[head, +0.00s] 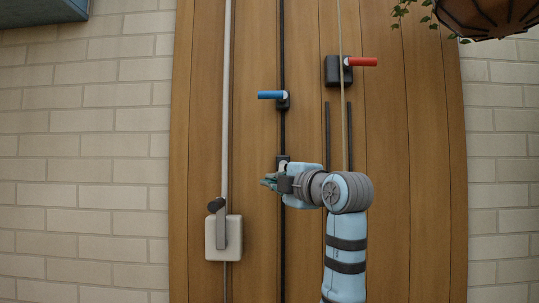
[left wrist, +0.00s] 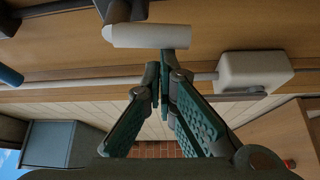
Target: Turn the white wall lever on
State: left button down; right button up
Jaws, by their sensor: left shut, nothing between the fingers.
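The white wall lever (left wrist: 150,36) shows in the left wrist view as a short white cylinder on a dark mount; its free end points right there, which is down along the wall. In the head view its dark mount (head: 284,160) shows, and my left gripper and wrist hide the handle. My left gripper (head: 268,182) is shut and empty, pointing left in front of the wooden panel. In the left wrist view its fingertips (left wrist: 164,62) are together right beside the lever's lower edge. I cannot tell whether they touch it. My right gripper is not in view.
A blue lever (head: 271,95) is above my gripper, and a red lever (head: 362,62) is up to the right. A white box (head: 210,240) with a grey arm and dark knob is at lower left. A hanging pot (head: 490,12) is at top right.

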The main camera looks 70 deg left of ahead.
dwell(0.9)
pick_arm(q)
jog(key=s+d, duration=0.1)
jog(key=s, duration=0.4)
jog(key=w+d, duration=0.2)
jog(key=d, duration=0.6)
jog(key=shift+f, duration=0.1)
